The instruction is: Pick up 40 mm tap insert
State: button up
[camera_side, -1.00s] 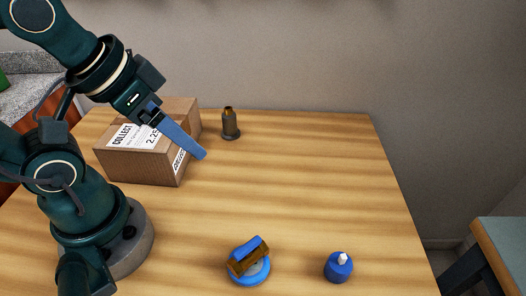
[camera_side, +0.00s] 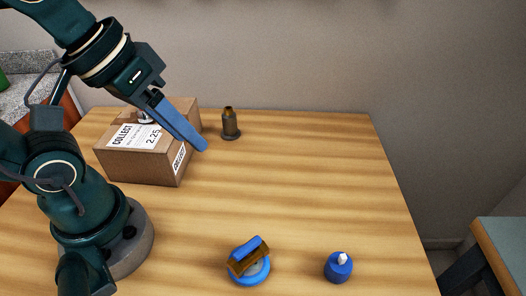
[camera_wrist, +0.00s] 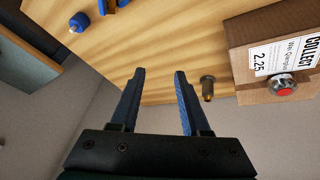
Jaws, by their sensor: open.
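A short blue cylinder with a white stem, which looks like the 40 mm tap insert (camera_side: 338,268), stands on the wooden table at the front right. It also shows at the top left of the wrist view (camera_wrist: 79,22). My gripper (camera_side: 202,147) is in the air near the box, well away from the insert toward the back left. In the wrist view my gripper (camera_wrist: 159,72) shows two blue fingers apart with nothing between them.
A cardboard box (camera_side: 139,166) at the back left carries a metal part with a red centre (camera_wrist: 283,87). A dark brass-topped fitting (camera_side: 230,126) stands beside it. A blue and brown item (camera_side: 249,263) lies left of the insert. The table's middle (camera_side: 290,190) is clear.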

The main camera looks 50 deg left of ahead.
jog(key=w+d+r+n+g+h, duration=0.3)
jog(key=w+d+n+g+h, duration=0.35)
jog(key=w+d, duration=0.45)
jog(key=w+d+f+n+g+h, duration=0.2)
jog(key=w+d+f+g+h, duration=0.1)
jog(key=d+f+g, duration=0.15)
jog(key=n+g, duration=0.1)
send_near(344, 260)
jog(key=shift+s+f+h, duration=0.15)
jog(key=shift+s+h, duration=0.1)
jog(key=shift+h, duration=0.2)
jog(key=shift+s+d+f, duration=0.1)
jog(key=shift+s+f, duration=0.05)
jog(key=shift+f, duration=0.15)
jog(key=x, duration=0.6)
jog(key=shift+x, duration=2.95)
grip_shut()
